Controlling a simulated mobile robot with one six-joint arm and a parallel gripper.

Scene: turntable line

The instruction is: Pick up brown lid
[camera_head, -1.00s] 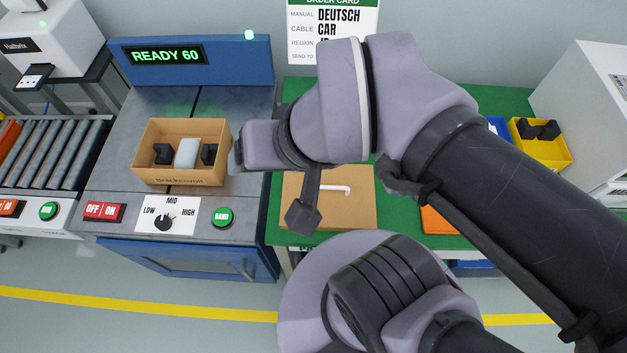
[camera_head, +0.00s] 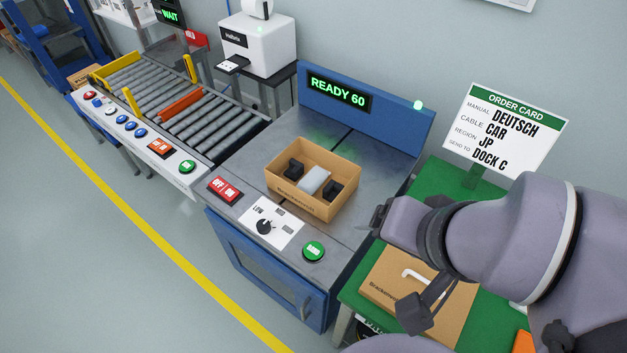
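The brown lid (camera_head: 383,295) is a flat cardboard piece with a white handle (camera_head: 418,277) on top. It lies on the green table (camera_head: 432,191) at the lower right, and my arm covers part of it. My gripper (camera_head: 378,219) is above and behind the lid, near the right edge of the grey machine top, apart from the lid. Its fingers are small and dark, and I cannot tell whether they are open. The open brown box (camera_head: 300,199) stands on the machine with two black pieces and a pale grey block inside.
The machine (camera_head: 245,165) has a READY 60 display (camera_head: 338,91), an OFF/ON switch, a dial and a green button (camera_head: 313,251). A roller conveyor (camera_head: 205,125) and white printer (camera_head: 258,45) stand to the left.

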